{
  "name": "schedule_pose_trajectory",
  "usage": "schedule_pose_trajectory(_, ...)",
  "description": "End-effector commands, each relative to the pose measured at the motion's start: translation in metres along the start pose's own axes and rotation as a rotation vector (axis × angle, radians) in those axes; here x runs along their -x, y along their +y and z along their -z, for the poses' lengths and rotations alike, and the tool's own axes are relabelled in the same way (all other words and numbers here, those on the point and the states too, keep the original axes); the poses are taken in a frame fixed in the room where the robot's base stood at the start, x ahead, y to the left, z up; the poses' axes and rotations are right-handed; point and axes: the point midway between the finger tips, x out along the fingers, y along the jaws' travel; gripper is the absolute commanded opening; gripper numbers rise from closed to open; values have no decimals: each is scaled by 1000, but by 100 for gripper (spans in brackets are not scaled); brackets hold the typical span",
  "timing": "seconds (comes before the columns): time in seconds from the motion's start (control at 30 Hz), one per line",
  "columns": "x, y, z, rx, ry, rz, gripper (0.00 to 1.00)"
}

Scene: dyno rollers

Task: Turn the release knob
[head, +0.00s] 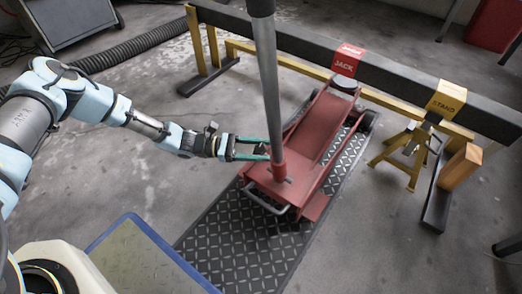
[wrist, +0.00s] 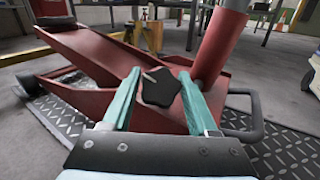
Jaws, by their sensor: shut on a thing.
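The release knob (wrist: 159,87) is a black, lobed knob with a light line on its face, at the rear of the red floor jack (head: 318,138). In the wrist view it sits between the two green fingers of my gripper (wrist: 160,92), which are shut on it. In the head view my gripper (head: 262,149) reaches in from the left, beside the foot of the jack's handle (head: 269,90). The knob is hard to make out there. The handle stands nearly upright in its red socket, just right of the knob in the wrist view (wrist: 220,45).
The jack stands on a dark diamond-plate mat (head: 235,245). A dark beam (head: 395,75) with JACK and STAND labels runs behind it on yellow supports. A yellow jack stand (head: 407,155) is at the right. A blue-edged platform (head: 140,260) lies at the lower left. Open floor lies left of the jack.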

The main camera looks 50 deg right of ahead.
Motion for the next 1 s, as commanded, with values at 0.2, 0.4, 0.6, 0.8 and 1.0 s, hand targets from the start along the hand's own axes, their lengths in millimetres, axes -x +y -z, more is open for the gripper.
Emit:
schedule_pose_trajectory(0.2,0,0,1,-69,0,91,4)
schedule_pose_trajectory(0.4,0,-1,0,-69,0,92,4)
schedule_pose_trajectory(0.6,0,-1,0,-68,0,91,76)
schedule_pose_trajectory(0.8,0,-1,0,-68,0,91,89)
schedule_pose_trajectory(1.0,2,0,0,-69,0,90,89)
